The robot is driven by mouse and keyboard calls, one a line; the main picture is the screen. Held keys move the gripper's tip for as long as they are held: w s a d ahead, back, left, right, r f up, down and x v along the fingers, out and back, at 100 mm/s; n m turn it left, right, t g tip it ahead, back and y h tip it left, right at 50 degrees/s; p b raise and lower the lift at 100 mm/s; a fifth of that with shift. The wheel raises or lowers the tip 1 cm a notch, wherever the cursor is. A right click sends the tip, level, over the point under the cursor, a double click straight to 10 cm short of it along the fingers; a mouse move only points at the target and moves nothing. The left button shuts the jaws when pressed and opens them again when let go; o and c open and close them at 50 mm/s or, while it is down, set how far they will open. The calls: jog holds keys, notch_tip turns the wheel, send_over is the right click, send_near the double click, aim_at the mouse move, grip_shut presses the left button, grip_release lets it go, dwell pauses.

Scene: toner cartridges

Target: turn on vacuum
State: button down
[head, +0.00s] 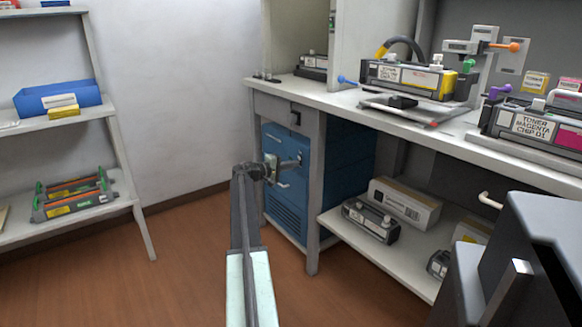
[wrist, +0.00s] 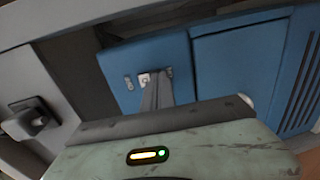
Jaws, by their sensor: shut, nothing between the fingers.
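The blue cabinet unit (head: 284,196), which looks like the vacuum, stands under the left end of the workbench. It has a vented lower panel and a small handle. In the wrist view its blue front (wrist: 235,65) fills the upper part. A small pale switch-like part (wrist: 145,79) sits on the left blue panel. My gripper (head: 298,162) is in front of the unit's upper front in the head view. In the wrist view my gripper (wrist: 157,82) is shut and empty, its tips close to the small part. I cannot tell whether they touch it.
The workbench (head: 350,101) carries toner cartridges. Its grey leg (head: 313,200) stands right of the unit. A black fitting (wrist: 28,118) shows at left in the wrist view. A lower shelf (head: 375,252) holds boxes. A shelf rack (head: 112,150) stands left; floor between is clear.

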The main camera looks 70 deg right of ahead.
jog(key=shift+s+d+f, duration=0.1)
jog(key=shift+s+d, duration=0.05)
jog(key=shift+d, duration=0.05)
jog(key=f+b+v, duration=0.2)
jog(key=f+v, duration=0.1)
jog(key=v, duration=1)
jog(key=shift+w+a, duration=0.35)
jog(key=shift+a, duration=0.1)
jog(key=shift+f, duration=0.1)
